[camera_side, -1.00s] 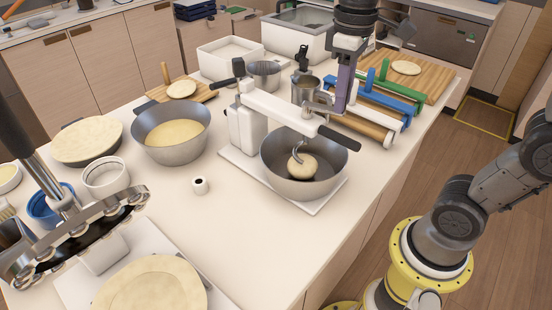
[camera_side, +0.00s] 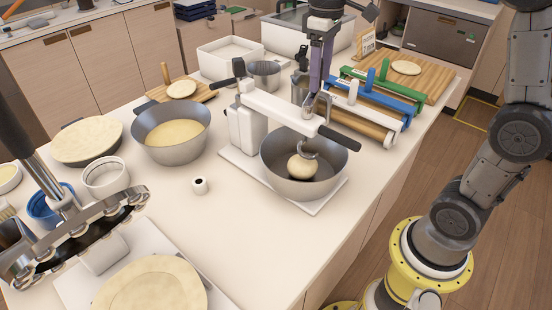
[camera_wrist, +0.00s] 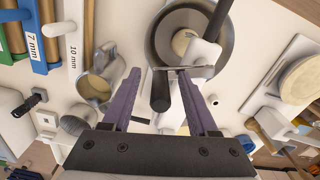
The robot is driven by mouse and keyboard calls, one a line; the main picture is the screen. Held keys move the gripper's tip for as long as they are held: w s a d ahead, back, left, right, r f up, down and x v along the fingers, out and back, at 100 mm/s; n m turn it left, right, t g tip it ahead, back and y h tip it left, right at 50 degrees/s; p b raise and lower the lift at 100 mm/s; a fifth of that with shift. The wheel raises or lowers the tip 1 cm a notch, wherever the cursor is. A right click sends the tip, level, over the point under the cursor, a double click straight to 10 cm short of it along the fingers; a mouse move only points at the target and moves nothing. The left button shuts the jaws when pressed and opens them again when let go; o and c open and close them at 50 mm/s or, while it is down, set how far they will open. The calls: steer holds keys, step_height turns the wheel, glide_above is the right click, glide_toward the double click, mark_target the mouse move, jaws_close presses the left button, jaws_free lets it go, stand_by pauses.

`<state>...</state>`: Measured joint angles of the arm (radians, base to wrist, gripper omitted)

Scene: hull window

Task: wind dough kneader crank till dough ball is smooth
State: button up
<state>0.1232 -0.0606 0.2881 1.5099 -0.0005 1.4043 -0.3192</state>
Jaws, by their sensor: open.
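The dough kneader (camera_side: 278,111) has a white arm over a steel bowl (camera_side: 335,167). A pale dough ball (camera_side: 301,167) sits in the bowl under a metal hook (camera_side: 309,148). The bowl (camera_wrist: 222,58) and ball (camera_wrist: 181,42) also show in the wrist view. My gripper (camera_side: 314,106) is low over the kneader arm, its purple fingers open. In the wrist view, the black crank grip (camera_wrist: 160,92) lies between the spread fingertips, joined to a metal crank bar (camera_wrist: 183,68). I cannot tell whether a finger touches it.
A steel jug (camera_wrist: 94,86) stands close beside my gripper. Blue, white and green rollers (camera_side: 370,100) lie behind right. The counter in front of the kneader (camera_side: 235,225) is clear.

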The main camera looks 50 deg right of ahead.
steer(key=shift+r, duration=3.5)
steer(key=shift+s+a+r, duration=0.1)
steer(key=shift+r, duration=0.1)
steer(key=s+a+t, duration=0.2)
steer(key=s+a, duration=0.1)
steer(key=s, duration=0.8)
steer(key=s+f+m+t, duration=0.1)
steer(key=s+f, duration=0.2)
steer(key=f, duration=0.3)
steer(key=s+a+f+m+t, duration=0.1)
steer(key=s+f+t, duration=0.1)
steer(key=s+f, duration=0.2)
steer(key=shift+f+t, duration=0.3)
steer(key=shift+f, duration=0.7)
